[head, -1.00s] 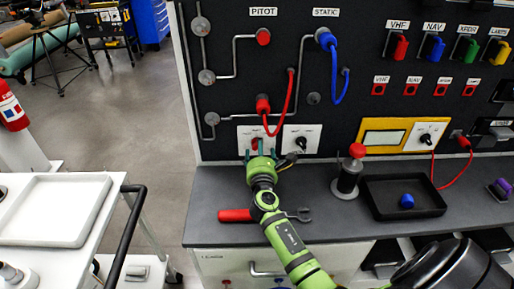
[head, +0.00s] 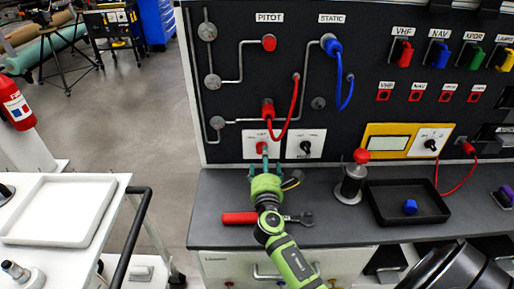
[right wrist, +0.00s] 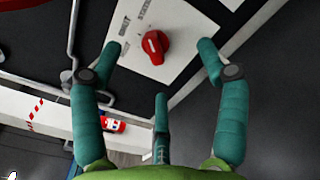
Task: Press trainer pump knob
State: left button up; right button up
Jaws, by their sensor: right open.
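A pump-like grey cylinder (head: 351,183) with a round red knob (head: 361,155) on top stands upright on the bench. My right gripper (head: 264,158), green with teal fingers, is left of it, in front of a white wall plate (head: 250,145) with a red rotary knob (head: 262,147). In the right wrist view, my right gripper (right wrist: 160,60) is open and empty. The rotary knob (right wrist: 155,47) shows beyond and between its fingertips, apparently untouched. My left gripper is not in view.
A red-handled tool (head: 240,218) lies on the bench under my right arm. A black tray (head: 440,212) with a blue cap (head: 410,206) is right of the pump. A red hose (head: 295,105) hangs above the plate. A white cart (head: 95,225) stands left.

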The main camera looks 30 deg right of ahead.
aim_at(361, 156)
jog(key=k+j, duration=0.8)
jog(key=k, duration=0.05)
